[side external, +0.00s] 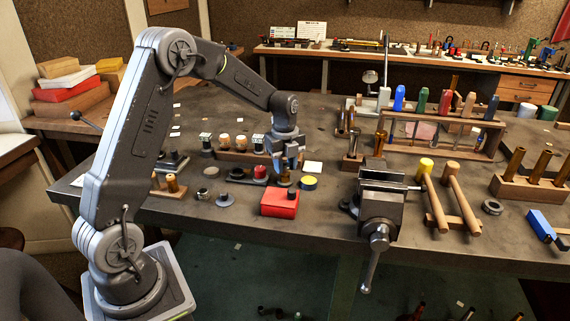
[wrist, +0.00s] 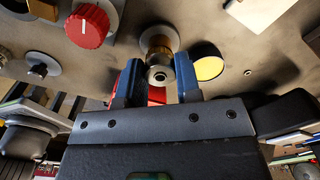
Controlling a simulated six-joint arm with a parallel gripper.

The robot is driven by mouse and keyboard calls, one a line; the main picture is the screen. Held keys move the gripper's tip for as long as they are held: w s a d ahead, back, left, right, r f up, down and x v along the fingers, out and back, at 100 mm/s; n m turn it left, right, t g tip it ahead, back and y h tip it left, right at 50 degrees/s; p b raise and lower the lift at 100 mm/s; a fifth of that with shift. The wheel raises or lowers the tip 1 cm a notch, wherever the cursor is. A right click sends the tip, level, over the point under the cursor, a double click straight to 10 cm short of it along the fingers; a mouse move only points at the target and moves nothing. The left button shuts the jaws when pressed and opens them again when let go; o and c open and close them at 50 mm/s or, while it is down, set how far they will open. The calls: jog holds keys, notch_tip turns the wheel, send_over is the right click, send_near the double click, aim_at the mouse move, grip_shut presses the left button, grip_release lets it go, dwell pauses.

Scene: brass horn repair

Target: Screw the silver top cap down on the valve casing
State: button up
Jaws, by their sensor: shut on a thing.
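My gripper (side external: 285,168) points down over the bench, with its blue fingers also in the wrist view (wrist: 159,72). The fingers are closed around the small silver top cap (wrist: 157,76), which has a dark round centre. The brass valve casing (wrist: 158,40) stands in line with the cap, and its brass shows just below the fingers in the side view (side external: 284,182). The cap is at the casing's end; whether its threads are engaged cannot be told. In the side view the fingers hide the cap.
A yellow-topped round tin (side external: 309,183) is just right, and a red knob (wrist: 88,26) is on the other side. A vise (side external: 381,200) stands further right. Grey discs lie left.

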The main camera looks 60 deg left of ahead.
jog(key=o, duration=1.3)
jog(key=shift+c, duration=0.2)
jog(key=n, duration=1.6)
jog(key=shift+c, duration=0.3)
